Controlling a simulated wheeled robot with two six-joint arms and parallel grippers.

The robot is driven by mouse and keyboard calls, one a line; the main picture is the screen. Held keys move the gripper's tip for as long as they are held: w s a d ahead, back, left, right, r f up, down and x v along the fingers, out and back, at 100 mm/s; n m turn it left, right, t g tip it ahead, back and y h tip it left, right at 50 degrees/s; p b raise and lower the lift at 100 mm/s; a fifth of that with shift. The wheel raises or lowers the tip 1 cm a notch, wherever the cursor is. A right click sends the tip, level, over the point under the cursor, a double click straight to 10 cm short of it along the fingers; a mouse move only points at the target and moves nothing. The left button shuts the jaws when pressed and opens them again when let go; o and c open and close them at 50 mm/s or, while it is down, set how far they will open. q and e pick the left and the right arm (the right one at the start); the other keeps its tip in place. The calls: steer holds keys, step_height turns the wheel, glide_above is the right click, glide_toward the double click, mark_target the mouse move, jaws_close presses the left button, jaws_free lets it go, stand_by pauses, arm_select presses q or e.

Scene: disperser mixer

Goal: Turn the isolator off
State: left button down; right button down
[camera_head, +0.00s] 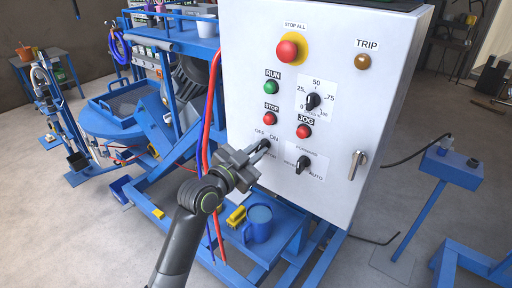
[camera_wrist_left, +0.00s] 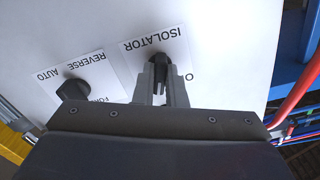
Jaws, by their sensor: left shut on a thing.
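The isolator is a black rotary knob (camera_wrist_left: 160,62) on a white label marked ISOLATOR, seen upside down in the left wrist view. In the head view the isolator label (camera_head: 274,139) with OFF and ON sits at the lower left of the grey control panel (camera_head: 342,120). My left gripper (camera_head: 262,147) reaches it from the left. Its two fingers (camera_wrist_left: 161,82) are shut on the knob, one on each side. The gripper hides most of the knob in the head view, and the knob's exact pointing direction is hard to tell. My right gripper does not show.
Right of the isolator is a forward/reverse/auto selector (camera_head: 303,164). Above are the red stop button (camera_head: 271,116), jog button (camera_head: 304,131) and speed dial (camera_head: 313,101). A panel handle (camera_head: 357,164) is at lower right.

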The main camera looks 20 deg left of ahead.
arm_select(q)
steer(key=n+p, duration=0.2)
steer(key=n, duration=0.2)
steer(key=shift+r, duration=0.1)
steer(key=n+p, duration=0.2)
steer(key=n, duration=0.1)
steer(key=n+p, duration=0.2)
steer(key=n, duration=0.3)
steer(key=shift+p, duration=0.4)
steer(key=shift+d+n, duration=0.1)
steer(key=shift+n, duration=0.2)
steer(key=c, duration=1.5)
jaws_free()
steer(key=shift+s, duration=0.15)
steer(key=b+v, duration=0.4)
steer(key=v, duration=1.3)
steer(key=shift+s, duration=0.1)
